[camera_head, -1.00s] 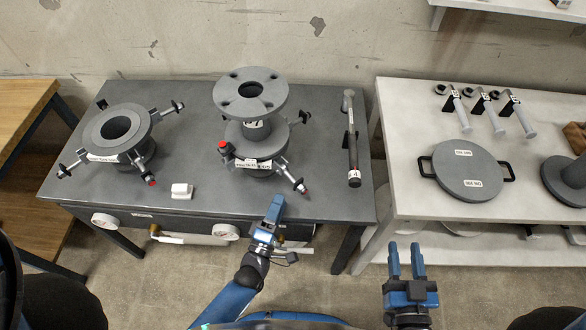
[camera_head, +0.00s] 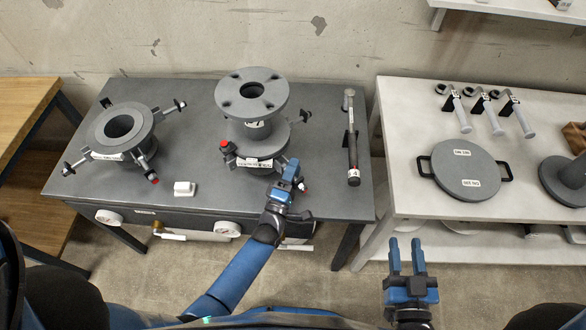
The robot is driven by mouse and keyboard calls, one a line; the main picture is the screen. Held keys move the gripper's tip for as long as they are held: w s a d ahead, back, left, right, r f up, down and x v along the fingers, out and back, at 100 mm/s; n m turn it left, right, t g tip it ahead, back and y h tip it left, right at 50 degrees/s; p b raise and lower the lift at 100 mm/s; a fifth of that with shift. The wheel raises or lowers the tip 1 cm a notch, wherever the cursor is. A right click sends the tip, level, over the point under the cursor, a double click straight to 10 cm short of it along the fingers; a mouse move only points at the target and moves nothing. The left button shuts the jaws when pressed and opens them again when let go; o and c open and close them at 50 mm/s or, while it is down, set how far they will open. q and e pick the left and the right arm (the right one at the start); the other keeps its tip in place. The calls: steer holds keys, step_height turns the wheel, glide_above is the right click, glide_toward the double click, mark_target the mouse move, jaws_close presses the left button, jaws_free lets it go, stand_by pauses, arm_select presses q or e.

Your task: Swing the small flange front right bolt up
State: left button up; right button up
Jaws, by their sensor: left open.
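The flange on the right of the dark table, taken as the small flange (camera_head: 268,140), carries a grey flanged spool (camera_head: 251,95) standing upright on it. A red-topped bolt (camera_head: 225,147) stands at the flange's front left. My right gripper (camera_head: 406,245) is open and empty in front of the white table.
Another flange (camera_head: 118,128) with swing bolts sits at the left of the dark table. A small white block (camera_head: 185,188) lies between the flanges. A dark long-handled tool (camera_head: 352,145) lies to the right. The white table holds a round grey cover (camera_head: 466,165).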

arm_select(q)
jaws_close()
stand_by(0.3)
steer(key=shift+r+n, duration=0.15)
steer(key=shift+n, duration=0.15)
steer(key=n+p, duration=0.1)
steer(key=r+n+g+y+p, duration=0.1)
steer(key=n+p, duration=0.1)
steer(key=shift+w+g, duration=0.1)
steer(key=shift+g, duration=0.2)
steer(key=shift+w+a+r+n+g+y+p, duration=0.15)
steer(key=shift+n+g+p, duration=0.25)
steer(key=shift+n+p, duration=0.35)
steer(key=shift+s+a+r+n+g+y+p, duration=0.15)
steer(key=shift+n+g+p, duration=0.25)
steer(key=shift+n+p, duration=0.3)
steer(key=shift+w+d+f, duration=0.1)
steer(key=shift+f, duration=0.05)
jaws_free()
